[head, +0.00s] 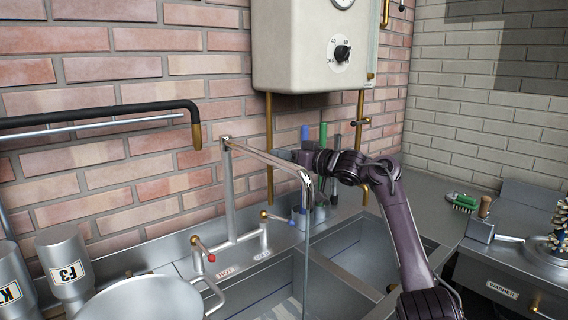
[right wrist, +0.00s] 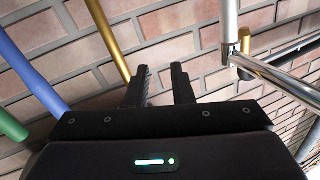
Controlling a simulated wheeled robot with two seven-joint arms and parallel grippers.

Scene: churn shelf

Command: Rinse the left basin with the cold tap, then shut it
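The chrome spout (head: 270,160) reaches out over the left basin (head: 262,293), near the divider. A thin, clear stream of water (head: 305,260) appears to fall from its end. The cold tap (head: 264,216) has a brass lever pointing right with a blue knob (head: 291,221). The hot tap (head: 196,241) has a red knob and stands to its left. My right gripper (head: 284,155) is by the spout, above the cold tap. In the right wrist view, its two fingers (right wrist: 160,84) are apart with nothing between them; the chrome pipe (right wrist: 228,30) is beside them. My left gripper is out of view.
The right basin (head: 365,250) lies under my right arm. Coloured-handled tools (head: 323,140) stand behind the spout, below the wall heater (head: 315,50). A round metal pan (head: 145,300) and labelled canisters (head: 68,270) crowd the left. A green brush (head: 462,201) lies on the right counter.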

